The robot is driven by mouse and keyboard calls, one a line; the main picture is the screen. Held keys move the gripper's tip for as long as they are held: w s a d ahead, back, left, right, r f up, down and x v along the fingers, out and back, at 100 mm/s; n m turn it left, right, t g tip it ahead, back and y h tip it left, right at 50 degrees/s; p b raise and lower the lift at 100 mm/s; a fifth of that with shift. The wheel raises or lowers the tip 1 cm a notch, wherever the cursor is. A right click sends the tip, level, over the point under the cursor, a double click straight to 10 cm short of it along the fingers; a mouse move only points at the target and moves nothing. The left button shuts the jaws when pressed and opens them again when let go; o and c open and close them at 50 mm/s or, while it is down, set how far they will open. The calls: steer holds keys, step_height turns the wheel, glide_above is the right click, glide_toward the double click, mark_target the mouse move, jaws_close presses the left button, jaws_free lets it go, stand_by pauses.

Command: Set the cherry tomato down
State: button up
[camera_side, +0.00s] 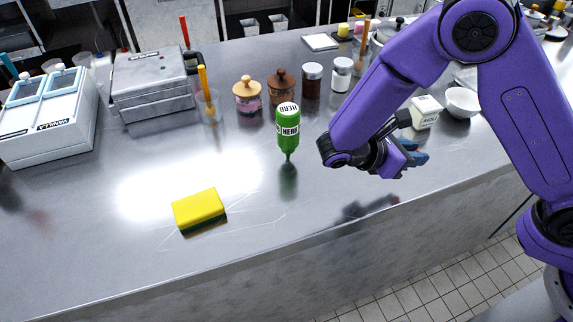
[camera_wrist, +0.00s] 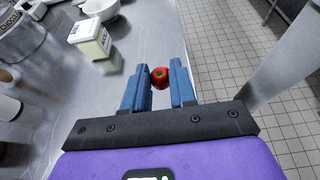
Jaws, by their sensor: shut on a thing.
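The cherry tomato (camera_wrist: 159,77) is small, round and red with a dark spot on the side facing the camera. In the wrist view it sits between the blue fingertips of my gripper (camera_wrist: 160,70), which is shut on it. In the side view my gripper (camera_side: 413,158) hangs above the steel counter (camera_side: 330,200), towards its front edge. The tomato cannot be made out there, hidden by the gripper and wrist. In the wrist view the counter's edge and the tiled floor lie behind the tomato.
A white square container (camera_side: 426,112) and a white bowl (camera_side: 463,102) stand behind my gripper. A green bottle (camera_side: 288,130) stands cap-down to the left. A yellow sponge (camera_side: 199,210) lies further left. Several jars line the back. The counter's front middle is clear.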

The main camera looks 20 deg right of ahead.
steer(key=w+a+r+n+t+y, duration=0.2)
steer(key=a+r+n+t+y, duration=0.15)
steer(key=a+n+t, duration=0.5)
steer(key=w+a+r+n+t+y, duration=0.25)
steer(key=a+n+t+y, duration=0.2)
steer(key=a, duration=0.75)
glide_above(250, 173)
steer(key=s, duration=0.1)
steer(key=shift+g, duration=0.3)
steer(key=f, duration=0.8)
steer(key=shift+d, duration=0.4)
steer(key=shift+w+a+f, duration=0.3)
steer(key=shift+w+f, duration=0.05)
steer(key=shift+f, duration=0.25)
steer(key=shift+w+a+f+y, duration=0.1)
steer(key=shift+f+y, duration=0.2)
steer(key=shift+f, duration=1.35)
steer(key=shift+f, duration=0.1)
steer(key=o, duration=0.8)
steer(key=shift+c, duration=0.2)
